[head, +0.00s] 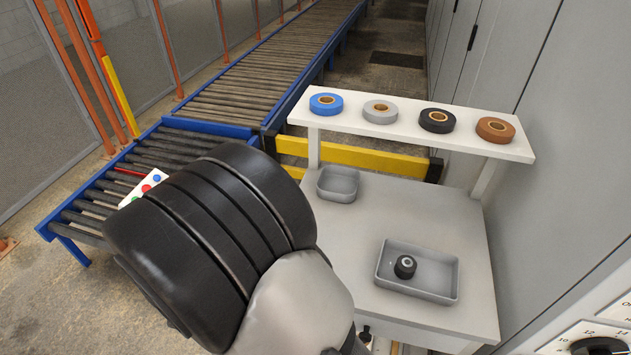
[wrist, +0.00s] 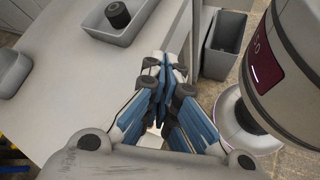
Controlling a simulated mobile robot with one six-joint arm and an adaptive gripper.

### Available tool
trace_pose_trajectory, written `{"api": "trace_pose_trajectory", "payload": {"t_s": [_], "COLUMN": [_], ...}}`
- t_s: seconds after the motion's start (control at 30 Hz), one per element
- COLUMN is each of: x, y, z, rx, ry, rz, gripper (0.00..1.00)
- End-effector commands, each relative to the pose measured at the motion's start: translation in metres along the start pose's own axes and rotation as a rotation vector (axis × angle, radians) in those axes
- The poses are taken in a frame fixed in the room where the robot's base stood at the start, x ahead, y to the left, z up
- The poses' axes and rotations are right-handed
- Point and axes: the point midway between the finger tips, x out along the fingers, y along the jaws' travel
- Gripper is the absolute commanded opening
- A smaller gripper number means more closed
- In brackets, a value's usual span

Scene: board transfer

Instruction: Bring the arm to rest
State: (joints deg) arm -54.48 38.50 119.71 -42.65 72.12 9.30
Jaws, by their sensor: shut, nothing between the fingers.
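My gripper (wrist: 166,75) shows in the wrist view, its blue-and-white fingers together with nothing between them. It hangs over the front edge of the grey worktable (wrist: 85,95), apart from the things on it. In the head view my arm fills the lower middle and hides part of the conveyor and table. A grey tray (head: 447,297) on the worktable (head: 420,222) holds a small black cylinder (head: 405,266). The cylinder also shows in the wrist view (wrist: 117,14).
A white shelf (head: 319,122) carries blue, grey, black and brown tape rolls. A smaller empty grey bin (head: 338,185) stands under it. A white board with coloured dots (head: 148,187) lies on the roller conveyor (head: 92,205). A grey waste bin (wrist: 222,45) stands beside the table.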

Motion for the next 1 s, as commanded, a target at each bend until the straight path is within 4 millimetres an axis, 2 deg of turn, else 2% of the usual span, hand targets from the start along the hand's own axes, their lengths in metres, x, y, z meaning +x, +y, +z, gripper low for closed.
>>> {"api": "trace_pose_trajectory", "payload": {"t_s": [0.03, 0.2, 0.5, 0.8, 1.0], "x": [0.001, 0.004, 0.003, -0.008, -0.014], "y": [0.008, 0.016, 0.013, 0.003, 0.001], "z": [0.020, 0.076, 0.160, 0.220, 0.239], "rx": [0.076, 0.309, 0.760, 1.225, 1.408], "ry": [0.036, 0.150, 0.383, 0.630, 0.731], "rz": [-0.076, -0.298, -0.588, -0.716, -0.721], "gripper": [0.00, 0.00, 0.00, 0.00, 0.00]}}
